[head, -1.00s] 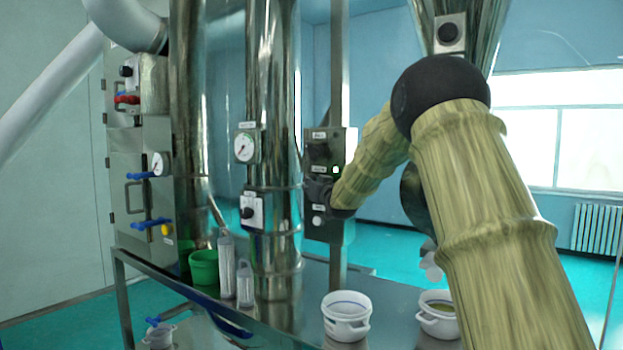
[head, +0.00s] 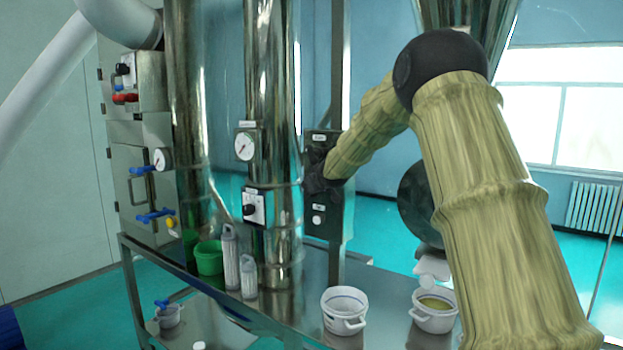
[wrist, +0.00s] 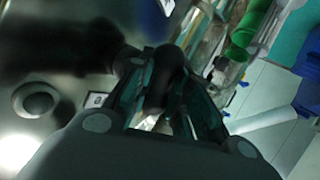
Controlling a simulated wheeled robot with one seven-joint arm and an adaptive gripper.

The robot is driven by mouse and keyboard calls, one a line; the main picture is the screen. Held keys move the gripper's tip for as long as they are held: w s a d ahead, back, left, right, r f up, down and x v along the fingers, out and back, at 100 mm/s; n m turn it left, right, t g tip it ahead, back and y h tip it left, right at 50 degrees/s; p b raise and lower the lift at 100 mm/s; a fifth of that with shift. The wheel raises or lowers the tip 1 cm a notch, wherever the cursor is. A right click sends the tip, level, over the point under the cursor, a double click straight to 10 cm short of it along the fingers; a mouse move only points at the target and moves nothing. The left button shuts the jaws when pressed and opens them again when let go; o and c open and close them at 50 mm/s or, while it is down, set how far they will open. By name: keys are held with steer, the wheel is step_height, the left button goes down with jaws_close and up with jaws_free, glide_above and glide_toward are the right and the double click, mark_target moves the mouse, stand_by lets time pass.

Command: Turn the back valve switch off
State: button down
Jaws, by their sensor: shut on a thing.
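The grey control box (head: 325,232) stands on the post at the picture's middle in the head view. My gripper (head: 316,174) is at its front, against the upper middle part, and hides the controls there. In the wrist view my gripper (wrist: 160,92) is shut on a dark rounded knob (wrist: 167,66), which looks like the switch on the box. Its marking and exact position are hidden by the fingers and shadow. A round pale button (wrist: 36,100) sits beside it, with a small label (wrist: 96,100) between.
Two steel columns with a gauge (head: 245,146) and a knob panel (head: 255,207) stand left of the box. White pots (head: 344,311) and a green cup (head: 208,258) are on the steel table. Blue-handled valves (head: 154,216) are on the left cabinet.

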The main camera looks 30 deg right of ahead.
steer(key=shift+g+p, duration=0.5)
steer(key=shift+p, duration=0.2)
steer(key=c, duration=1.3)
jaws_free()
steer(key=v, duration=1.2)
